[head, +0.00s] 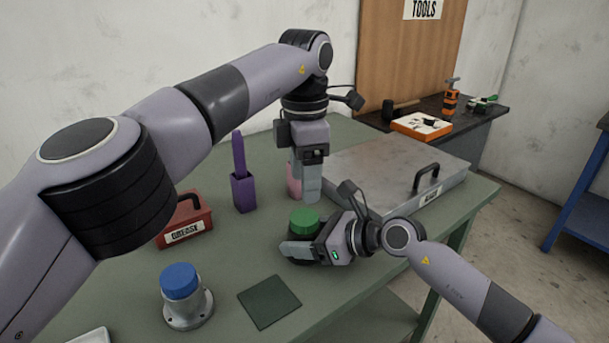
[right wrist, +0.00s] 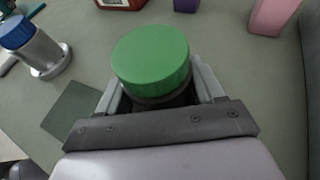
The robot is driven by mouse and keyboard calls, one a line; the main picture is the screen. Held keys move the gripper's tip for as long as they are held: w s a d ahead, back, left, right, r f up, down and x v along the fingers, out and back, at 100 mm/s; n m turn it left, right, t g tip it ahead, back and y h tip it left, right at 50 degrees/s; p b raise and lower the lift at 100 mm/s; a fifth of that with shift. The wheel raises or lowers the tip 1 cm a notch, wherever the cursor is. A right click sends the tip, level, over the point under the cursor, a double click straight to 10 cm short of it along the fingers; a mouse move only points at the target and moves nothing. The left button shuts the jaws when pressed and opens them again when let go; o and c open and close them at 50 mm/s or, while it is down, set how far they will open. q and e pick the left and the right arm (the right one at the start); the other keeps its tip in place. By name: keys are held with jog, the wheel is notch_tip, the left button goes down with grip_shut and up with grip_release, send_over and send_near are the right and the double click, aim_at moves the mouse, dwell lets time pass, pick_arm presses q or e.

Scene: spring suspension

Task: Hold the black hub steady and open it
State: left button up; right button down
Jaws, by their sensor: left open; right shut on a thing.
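The black hub (right wrist: 172,101) shows as a dark body under a round green cap (right wrist: 151,62) in the right wrist view. The green cap also shows in the head view (head: 304,222), with the body mostly hidden by my right gripper (head: 300,250). My right gripper is shut around the hub below the cap, one finger on each side. The cap sits on top of the hub. My left gripper (head: 307,188) is open and empty, pointing down, above and behind the green cap in the head view, apart from it.
A silver hub with a blue cap (head: 180,281) stands at the front left, beside a dark green mat (head: 269,302). A red grease box (head: 186,226), a purple holder (head: 243,192) and a pink holder (head: 293,181) stand behind. A grey lidded case (head: 385,169) lies at the right.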

aim_at(304, 217)
pick_arm(q)
jog(key=shift+f, duration=3.9)
pick_arm(e)
jog(key=shift+s+f, duration=0.1)
jog(key=shift+f, duration=0.3)
